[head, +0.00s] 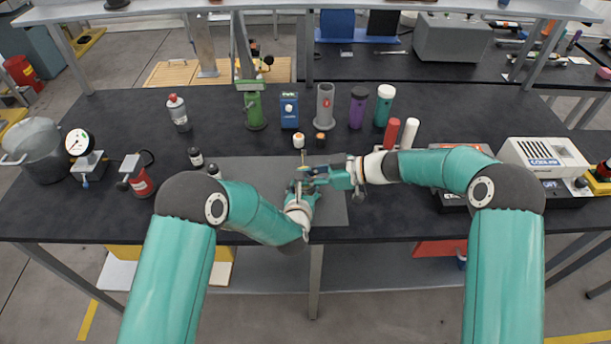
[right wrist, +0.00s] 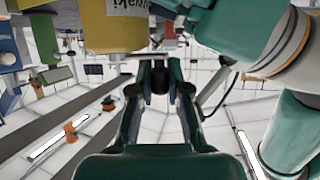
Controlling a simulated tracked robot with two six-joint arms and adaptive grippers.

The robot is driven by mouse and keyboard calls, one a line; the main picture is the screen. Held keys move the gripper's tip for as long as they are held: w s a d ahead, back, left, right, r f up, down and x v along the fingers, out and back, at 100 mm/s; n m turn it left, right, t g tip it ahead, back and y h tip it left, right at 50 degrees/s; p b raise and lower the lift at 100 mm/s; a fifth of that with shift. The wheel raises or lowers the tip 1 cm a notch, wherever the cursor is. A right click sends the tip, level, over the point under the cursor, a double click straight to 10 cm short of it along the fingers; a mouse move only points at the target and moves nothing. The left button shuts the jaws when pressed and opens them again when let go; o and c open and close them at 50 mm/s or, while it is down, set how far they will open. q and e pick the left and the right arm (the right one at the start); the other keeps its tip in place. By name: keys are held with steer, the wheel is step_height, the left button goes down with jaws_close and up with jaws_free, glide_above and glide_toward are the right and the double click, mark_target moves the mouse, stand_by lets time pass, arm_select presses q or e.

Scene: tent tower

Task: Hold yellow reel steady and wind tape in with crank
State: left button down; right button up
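My left gripper (head: 300,186) and my right gripper (head: 314,176) meet close together over the grey mat (head: 240,172) at the middle of the bench. The left fingers are too small and overlapped to read. No tape or crank can be made out, and the grippers may hide them.
A small white-and-orange bottle (head: 299,141) stands just behind the grippers. A green cylinder (head: 254,108), blue box (head: 289,110), grey cylinder (head: 325,106), purple bottle (head: 358,106) and teal bottle (head: 384,105) line the back. The pot (head: 36,150) and gauge (head: 78,143) stand left.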

jaws_close()
steer(key=shift+w, duration=0.1)
steer(key=shift+a+r+m+t, duration=0.1)
steer(key=shift+a+m+t, duration=0.1)
steer(key=shift+m+t, duration=0.25)
steer(key=shift+w+a+m+t+h, duration=0.15)
steer(key=shift+m+t+h, duration=0.15)
steer(key=shift+m+t, duration=0.35)
steer(key=shift+s+a+m+t+h, duration=0.15)
steer(key=shift+m+t+h, duration=0.15)
steer(key=shift+m+t, duration=0.25)
steer(key=shift+w, duration=0.1)
steer(key=o, duration=0.7)
jaws_free()
steer(key=shift+n, duration=0.35)
